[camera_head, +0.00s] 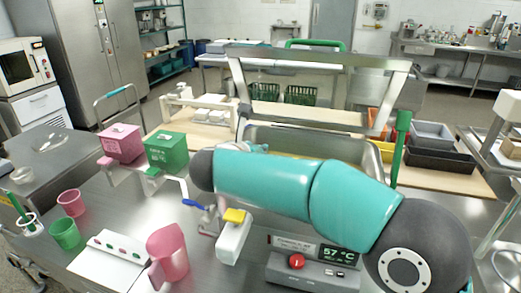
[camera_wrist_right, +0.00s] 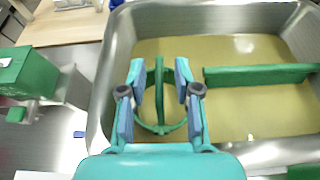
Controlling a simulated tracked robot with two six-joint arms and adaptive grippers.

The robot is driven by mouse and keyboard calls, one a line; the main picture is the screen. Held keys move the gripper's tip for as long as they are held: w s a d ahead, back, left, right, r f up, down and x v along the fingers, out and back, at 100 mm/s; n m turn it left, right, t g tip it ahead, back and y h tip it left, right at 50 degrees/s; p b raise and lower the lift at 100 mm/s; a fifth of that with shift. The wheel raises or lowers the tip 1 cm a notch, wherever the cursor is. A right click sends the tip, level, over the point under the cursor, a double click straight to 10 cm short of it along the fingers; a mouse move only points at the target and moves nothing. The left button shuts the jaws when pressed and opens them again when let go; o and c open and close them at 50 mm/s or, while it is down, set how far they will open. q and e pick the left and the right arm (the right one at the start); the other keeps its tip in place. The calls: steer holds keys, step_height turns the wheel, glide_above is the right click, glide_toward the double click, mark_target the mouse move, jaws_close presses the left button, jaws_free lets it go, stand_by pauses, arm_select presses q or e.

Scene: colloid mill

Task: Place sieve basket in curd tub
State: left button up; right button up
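The curd tub (camera_head: 310,140) is a steel basin behind my right arm in the head view. In the right wrist view, its rim (camera_wrist_right: 120,50) surrounds yellowish contents. A thin green ring with a straight bar (camera_wrist_right: 159,80) shows over the contents; it may be the sieve basket, but I cannot tell for sure. My right gripper (camera_wrist_right: 160,68) points over the tub, its two teal fingers spread on either side of the bar with gaps visible. In the head view my teal right arm hides most of that gripper and part of the tub. My left gripper is not in view.
A green bar (camera_wrist_right: 258,74) crosses the tub's right side. A metal frame (camera_head: 315,55) stands above the tub. Pink (camera_head: 122,143) and green (camera_head: 166,151) boxes stand to its left. A pink jug (camera_head: 168,252) and a control box (camera_head: 312,275) are in front.

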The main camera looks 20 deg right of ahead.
steer(key=v, duration=0.7)
steer(key=shift+s+a+r+b, duration=0.15)
steer(key=shift+s+a+b, duration=0.05)
steer(key=shift+s+b, duration=0.1)
